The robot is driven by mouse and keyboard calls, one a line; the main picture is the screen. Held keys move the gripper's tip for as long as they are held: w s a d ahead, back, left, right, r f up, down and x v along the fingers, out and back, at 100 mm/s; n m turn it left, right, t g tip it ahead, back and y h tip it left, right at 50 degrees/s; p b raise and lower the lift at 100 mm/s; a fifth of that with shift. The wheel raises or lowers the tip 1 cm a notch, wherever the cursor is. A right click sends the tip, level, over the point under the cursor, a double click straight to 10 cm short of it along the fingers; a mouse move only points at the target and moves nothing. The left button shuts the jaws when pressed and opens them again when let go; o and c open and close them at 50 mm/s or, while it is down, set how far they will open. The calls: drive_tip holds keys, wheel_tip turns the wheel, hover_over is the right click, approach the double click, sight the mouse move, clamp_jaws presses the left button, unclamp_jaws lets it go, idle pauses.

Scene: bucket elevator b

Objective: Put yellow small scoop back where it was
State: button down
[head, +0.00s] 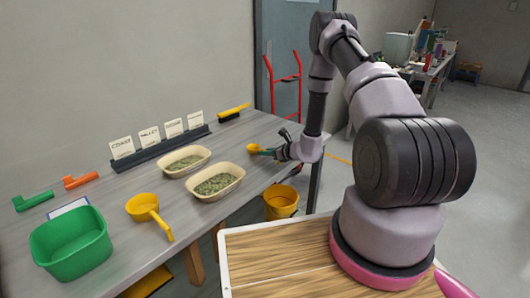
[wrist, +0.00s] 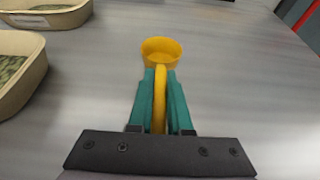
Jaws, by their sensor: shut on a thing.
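The small yellow scoop (wrist: 161,50) is in my gripper (wrist: 160,88) in the wrist view. The two green fingers are shut on its handle, and its round cup points away from the wrist. In the head view, the small scoop (head: 254,149) shows at the tip of my gripper (head: 274,152), at the right part of the grey table (head: 240,130). I cannot tell whether the scoop touches the table. A larger yellow scoop (head: 143,206) lies near the table's front, left of the trays.
Two cream trays of green flakes (head: 215,181) (head: 185,160) stand left of my gripper. A green tub (head: 70,243), green and orange scoops (head: 80,181), a card rack (head: 160,147) and a yellow brush (head: 234,112) are on the table. A yellow bucket (head: 281,202) is below the edge.

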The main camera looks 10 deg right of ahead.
drive_tip(key=shift+f, duration=0.35)
drive_tip(key=c, duration=0.8)
unclamp_jaws()
drive_tip(key=shift+o, duration=0.2)
